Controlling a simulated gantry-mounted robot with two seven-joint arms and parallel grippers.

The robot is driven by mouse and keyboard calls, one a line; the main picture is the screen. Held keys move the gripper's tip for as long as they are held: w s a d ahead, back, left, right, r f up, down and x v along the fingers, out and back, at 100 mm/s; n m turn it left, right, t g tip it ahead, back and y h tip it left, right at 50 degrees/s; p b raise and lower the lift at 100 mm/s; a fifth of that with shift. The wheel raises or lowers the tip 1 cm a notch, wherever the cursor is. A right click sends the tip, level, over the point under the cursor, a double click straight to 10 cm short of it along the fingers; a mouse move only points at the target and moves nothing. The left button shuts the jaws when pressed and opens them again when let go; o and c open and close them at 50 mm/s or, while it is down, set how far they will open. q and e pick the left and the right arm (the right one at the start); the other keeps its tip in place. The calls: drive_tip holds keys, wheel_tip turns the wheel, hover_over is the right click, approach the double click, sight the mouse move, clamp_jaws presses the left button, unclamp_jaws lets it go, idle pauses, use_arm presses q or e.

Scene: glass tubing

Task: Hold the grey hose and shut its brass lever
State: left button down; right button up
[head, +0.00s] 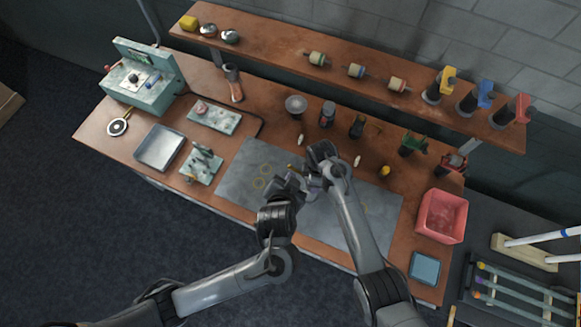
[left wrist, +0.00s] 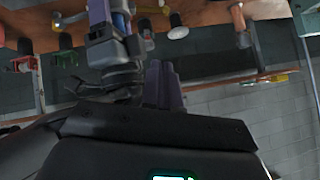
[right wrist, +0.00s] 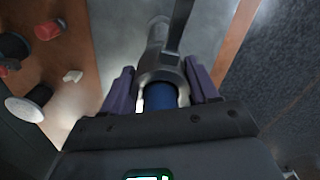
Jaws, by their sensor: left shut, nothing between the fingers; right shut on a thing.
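My two grippers meet over the grey mat (head: 235,165) in the middle of the bench. My left gripper (head: 300,184) is shut and empty, close beside the right one; its closed fingers (left wrist: 165,85) show in the left wrist view. My right gripper (head: 313,178) is shut on a piece, and the right wrist view shows a blue section (right wrist: 159,97) between its fingers, with grey tubular parts beyond. This looks like the grey hose, largely hidden by the grippers. A small yellowish bit (head: 292,168) shows beside the hands; I cannot tell whether it is the brass lever.
A metal tray (head: 160,147), a teal machine (head: 150,85) and small fixtures stand on the left. A red bin (head: 442,216) and a blue-grey box (head: 425,268) are at the right. Several small items line the back, below a wooden shelf (head: 280,48).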

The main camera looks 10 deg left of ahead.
use_arm(q)
hover_over(292, 168)
drive_tip(key=s+d, duration=0.1)
drive_tip(key=s, duration=0.2)
wheel_tip(292, 168, down, 6)
drive_tip(key=f, duration=0.2)
drive_tip(key=w+f, duration=0.1)
drive_tip(key=shift+a+f, duration=0.15)
drive_tip(key=shift+a, duration=0.25)
drive_tip(key=shift+w+a+f, duration=0.1)
drive_tip(key=shift+a+f, duration=0.05)
drive_tip(key=shift+f, duration=0.45)
drive_tip(key=shift+a, duration=0.1)
